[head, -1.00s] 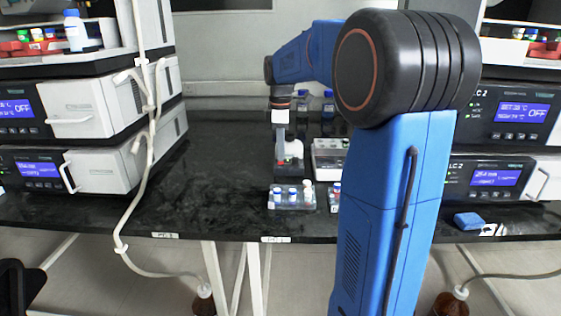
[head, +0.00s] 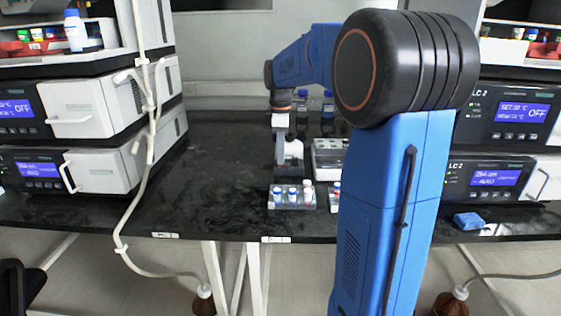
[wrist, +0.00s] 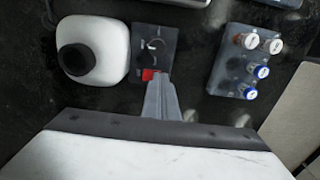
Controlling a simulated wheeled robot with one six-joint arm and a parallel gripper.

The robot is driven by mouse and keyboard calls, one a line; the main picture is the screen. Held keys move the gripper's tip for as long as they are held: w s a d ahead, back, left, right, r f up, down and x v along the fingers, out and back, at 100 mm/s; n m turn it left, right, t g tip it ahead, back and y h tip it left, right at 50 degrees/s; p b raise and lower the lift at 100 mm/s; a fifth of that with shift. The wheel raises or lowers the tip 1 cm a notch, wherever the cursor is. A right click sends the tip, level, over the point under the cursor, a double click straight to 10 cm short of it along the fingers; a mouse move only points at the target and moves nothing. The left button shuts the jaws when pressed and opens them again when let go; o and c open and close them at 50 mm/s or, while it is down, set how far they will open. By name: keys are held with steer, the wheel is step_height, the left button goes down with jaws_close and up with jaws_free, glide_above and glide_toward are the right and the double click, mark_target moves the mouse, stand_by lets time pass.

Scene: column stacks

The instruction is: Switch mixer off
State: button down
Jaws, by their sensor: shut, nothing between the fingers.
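The mixer shows in the wrist view as a white rounded body (wrist: 104,42) with a round black top. Beside it is a dark panel (wrist: 155,42) with a small dial and a red switch (wrist: 149,74). My gripper (wrist: 158,77) is shut and empty, its fingertips right at the red switch; I cannot tell whether they touch. The fingertips hide part of the switch and panel, so its setting is unclear. In the head view, the mixer's white body (head: 294,149) is partly hidden behind my gripper.
A small rack (wrist: 229,70) of capped vials stands to the right in the wrist view; it is at the bench front in the head view (head: 292,204). A grey-white block with wells (head: 327,147) is right of the mixer. The dark bench to the left (head: 215,165) is clear.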

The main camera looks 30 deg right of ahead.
steer(key=shift+r, duration=2.5)
